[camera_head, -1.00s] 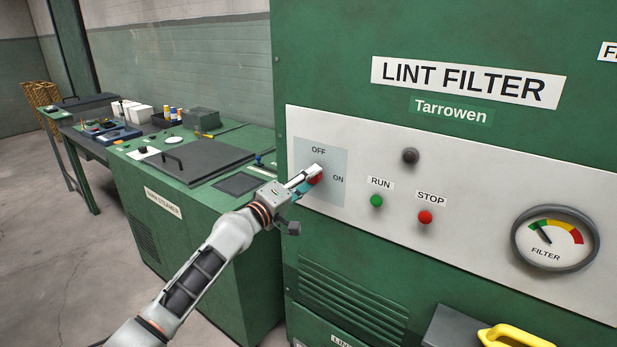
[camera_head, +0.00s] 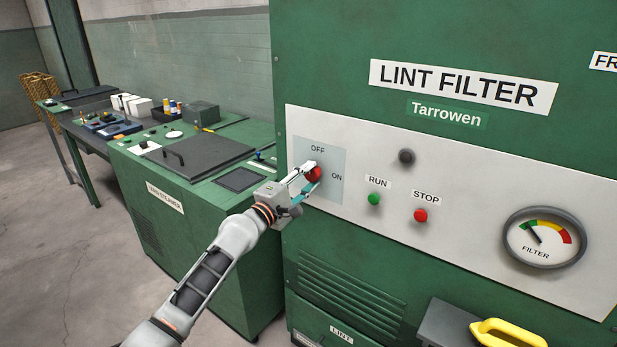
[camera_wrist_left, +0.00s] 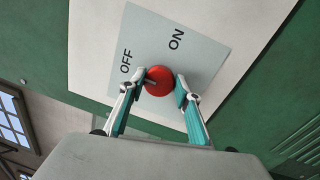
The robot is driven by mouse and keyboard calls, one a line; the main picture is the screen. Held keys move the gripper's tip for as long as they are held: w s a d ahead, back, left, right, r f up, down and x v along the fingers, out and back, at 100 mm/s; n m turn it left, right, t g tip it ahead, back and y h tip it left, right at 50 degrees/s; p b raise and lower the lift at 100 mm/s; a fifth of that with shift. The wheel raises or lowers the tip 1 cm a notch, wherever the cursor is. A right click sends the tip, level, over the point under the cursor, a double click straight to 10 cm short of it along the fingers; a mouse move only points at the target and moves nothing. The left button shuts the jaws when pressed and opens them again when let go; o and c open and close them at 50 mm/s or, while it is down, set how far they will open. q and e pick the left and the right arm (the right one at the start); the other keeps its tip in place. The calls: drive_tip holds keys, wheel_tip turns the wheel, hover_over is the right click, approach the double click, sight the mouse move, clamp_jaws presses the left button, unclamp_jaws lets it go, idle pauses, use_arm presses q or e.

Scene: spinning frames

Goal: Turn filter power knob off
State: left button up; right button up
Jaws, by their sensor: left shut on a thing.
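The red filter power knob (camera_head: 313,174) sits on a pale plate (camera_head: 328,193) on the lint filter's front panel. The plate reads OFF above the knob and ON to its right. My left gripper (camera_head: 312,174) is at the knob, with one finger above it and one below. In the left wrist view, the red knob (camera_wrist_left: 159,76) lies between the two fingertips (camera_wrist_left: 156,84), which are shut on its sides. A small grey mark shows on the knob's face, but which label it points to is unclear. My right gripper is out of view.
A green RUN button (camera_head: 374,199), a red STOP button (camera_head: 421,215) and a dark round fitting (camera_head: 407,157) sit right of the knob. A filter gauge (camera_head: 544,238) is farther right. A green bench unit (camera_head: 205,215) stands left, beneath my arm.

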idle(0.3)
use_arm(q)
drive_tip(key=o, duration=1.1)
drive_tip(key=v, duration=1.2)
